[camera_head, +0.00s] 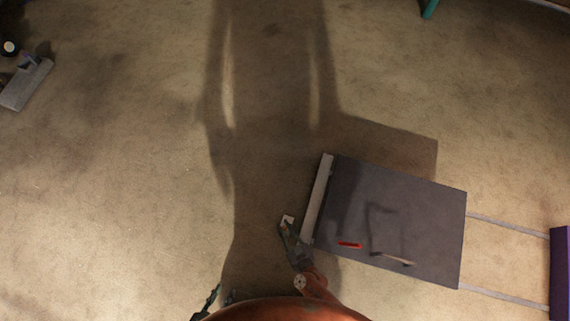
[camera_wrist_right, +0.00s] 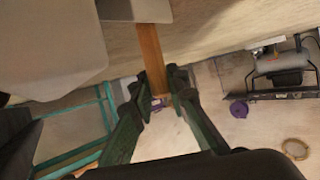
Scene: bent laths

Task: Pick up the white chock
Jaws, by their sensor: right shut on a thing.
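A small white piece, which I take to be the white chock (camera_head: 287,219), shows at the tip of my right gripper (camera_head: 288,228) in the head view, left of the dark grey table. In the right wrist view my right gripper (camera_wrist_right: 158,95) has its green fingers drawn together, and the chock is hard to make out there. A brown strip (camera_wrist_right: 151,55) runs up from the fingertips; I cannot tell whether it touches them. My left gripper (camera_head: 212,298) is a small dark shape at the bottom of the head view, its fingers unclear.
The dark grey table (camera_head: 410,215) carries a red piece (camera_head: 349,245) and a thin bent lath (camera_head: 393,258). A pale bar (camera_head: 317,198) lies along its left edge. A purple thing (camera_head: 560,265) stands at far right. The carpet on the left is largely clear.

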